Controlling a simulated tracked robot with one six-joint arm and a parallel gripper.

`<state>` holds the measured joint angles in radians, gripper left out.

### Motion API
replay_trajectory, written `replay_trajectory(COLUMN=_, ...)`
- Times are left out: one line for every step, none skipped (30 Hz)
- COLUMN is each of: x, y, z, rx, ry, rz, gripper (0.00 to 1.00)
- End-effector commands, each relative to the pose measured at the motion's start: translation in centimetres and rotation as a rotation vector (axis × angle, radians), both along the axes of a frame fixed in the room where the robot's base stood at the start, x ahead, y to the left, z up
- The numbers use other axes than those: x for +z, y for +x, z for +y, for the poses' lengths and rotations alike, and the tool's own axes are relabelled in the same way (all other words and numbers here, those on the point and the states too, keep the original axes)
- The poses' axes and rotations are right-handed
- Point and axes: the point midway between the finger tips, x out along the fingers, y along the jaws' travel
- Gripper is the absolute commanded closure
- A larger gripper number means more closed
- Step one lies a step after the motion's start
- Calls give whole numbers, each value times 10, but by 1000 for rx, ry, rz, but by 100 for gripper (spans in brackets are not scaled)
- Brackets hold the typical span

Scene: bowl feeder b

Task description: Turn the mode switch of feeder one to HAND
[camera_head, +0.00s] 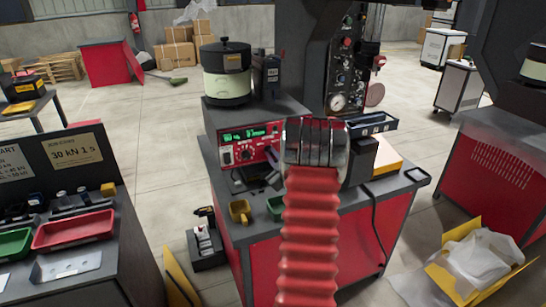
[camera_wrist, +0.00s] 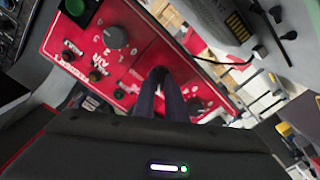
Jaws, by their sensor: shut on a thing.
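The red control panel (camera_head: 247,143) with green displays sits on a red and black cabinet, below a bowl feeder (camera_head: 227,75). In the head view my arm covers the fingertips.
A yellow cup (camera_head: 240,211) and a green cup (camera_head: 275,206) are by the cabinet's front edge. A gauge panel (camera_head: 346,80) stands behind. A bench with a red tray (camera_head: 73,230) is at left. A yellow bin (camera_head: 470,262) lies at lower right.

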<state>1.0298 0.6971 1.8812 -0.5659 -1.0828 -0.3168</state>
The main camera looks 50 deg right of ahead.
Motion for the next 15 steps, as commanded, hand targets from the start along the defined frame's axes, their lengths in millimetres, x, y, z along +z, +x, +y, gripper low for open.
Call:
replay_trajectory(x=-5, y=-2, z=0, rx=-4, ry=-19, rz=22, gripper=100)
replay_trajectory(x=-5, y=-2, z=0, rx=-4, ry=-36, rz=33, gripper=100)
replay_trajectory(x=-5, y=-2, z=0, rx=-3, ry=-57, rz=45, gripper=100)
replay_trajectory(x=-5, y=-2, z=0, rx=-3, ry=-71, rz=53, gripper=100)
replay_trajectory(x=-5, y=-2, z=0, rx=-3, ry=-84, rz=62, gripper=100)
replay_trajectory(x=-5, y=-2, z=0, rx=-3, ry=-99, rz=70, gripper=100)
replay_trajectory(x=-5, y=-2, z=0, rx=-3, ry=-110, rz=77, gripper=100)
replay_trajectory(x=-5, y=-2, z=0, rx=-3, ry=-119, rz=83, gripper=100)
replay_trajectory(x=-5, y=-2, z=0, rx=-3, ry=-130, rz=89, gripper=100)
replay_trajectory(x=-5, y=-2, z=0, rx=-3, ry=-136, rz=93, gripper=100)
replay_trajectory(x=-5, y=-2, z=0, rx=-3, ry=-142, rz=97, gripper=100)
replay_trajectory(x=-5, y=-2, z=0, rx=-3, ry=-148, rz=100, gripper=100)
replay_trajectory(x=-6, y=-2, z=1, rx=-2, ry=-151, rz=103, gripper=100)
replay_trajectory(x=-6, y=-2, z=1, rx=-2, ry=-154, rz=105, gripper=100)
replay_trajectory(x=-6, y=-2, z=1, rx=-2, ry=-157, rz=106, gripper=100)
